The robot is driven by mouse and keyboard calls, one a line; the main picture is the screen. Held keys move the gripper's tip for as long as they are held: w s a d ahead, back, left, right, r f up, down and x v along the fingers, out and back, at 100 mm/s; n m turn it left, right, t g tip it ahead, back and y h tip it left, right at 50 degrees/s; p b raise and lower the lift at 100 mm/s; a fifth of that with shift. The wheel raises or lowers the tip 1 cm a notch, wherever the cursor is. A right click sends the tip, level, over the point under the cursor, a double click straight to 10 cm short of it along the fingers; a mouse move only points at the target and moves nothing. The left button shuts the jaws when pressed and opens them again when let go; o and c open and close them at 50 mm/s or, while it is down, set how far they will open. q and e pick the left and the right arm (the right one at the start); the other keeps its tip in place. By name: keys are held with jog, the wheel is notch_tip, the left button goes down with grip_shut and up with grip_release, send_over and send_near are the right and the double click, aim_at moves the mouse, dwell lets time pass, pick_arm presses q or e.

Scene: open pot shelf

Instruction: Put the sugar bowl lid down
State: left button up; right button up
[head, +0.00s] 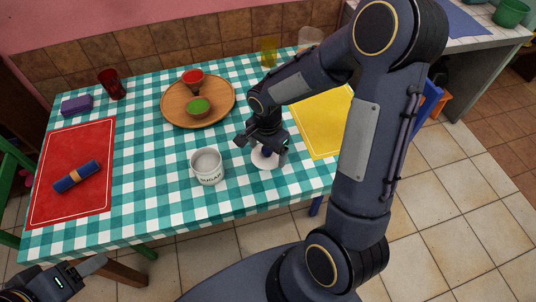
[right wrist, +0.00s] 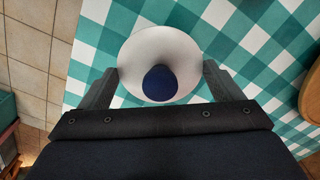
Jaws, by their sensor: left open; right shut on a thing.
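The sugar bowl lid (head: 262,162) is a white disc with a dark blue knob. It is at the table's front side, right of the sugar bowl (head: 207,168). The bowl is white, uncovered and upright on the checked cloth. My right gripper (head: 263,150) is shut on the lid from above and hides part of it in the head view. In the right wrist view the lid (right wrist: 135,50) sits between the two fingers (right wrist: 160,88), knob facing the camera. Whether the lid touches the cloth or hangs just above it, I cannot tell. My left gripper (head: 85,272) is open and empty, at the lower left, off the table.
A yellow mat (head: 325,125) lies right of my right gripper. A red mat (head: 90,140) with a rolled blue napkin (head: 77,176) lies left. Cloth around the sugar bowl is clear.

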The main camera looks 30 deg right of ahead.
aim_at(268, 157)
jog(key=shift+w+d+f, duration=0.1)
jog(key=shift+d+f, duration=0.05)
jog(key=shift+f, duration=0.8)
jog(key=shift+w+d+f, duration=0.1)
jog(key=shift+f, duration=0.85)
jog(key=shift+f+b, duration=0.15)
jog(key=shift+b, duration=0.15)
jog(key=o, duration=0.8)
notch_tip(268, 157, up, 12)
jog(key=shift+r+p, duration=0.1)
jog(key=shift+p, duration=0.45)
jog(key=s+a+r+n+t+y, duration=0.2)
jog(key=s+r+n, duration=0.2)
jog(key=s+n, duration=0.2)
jog(key=s+a+r+n+t+y, duration=0.1)
jog(key=s+r+n, duration=0.4)
jog(key=s, duration=0.6)
jog(key=a+n+t, duration=0.1)
jog(key=t, duration=0.1)
jog(key=shift+t+y, duration=0.3)
jog(key=shift+y, duration=0.1)
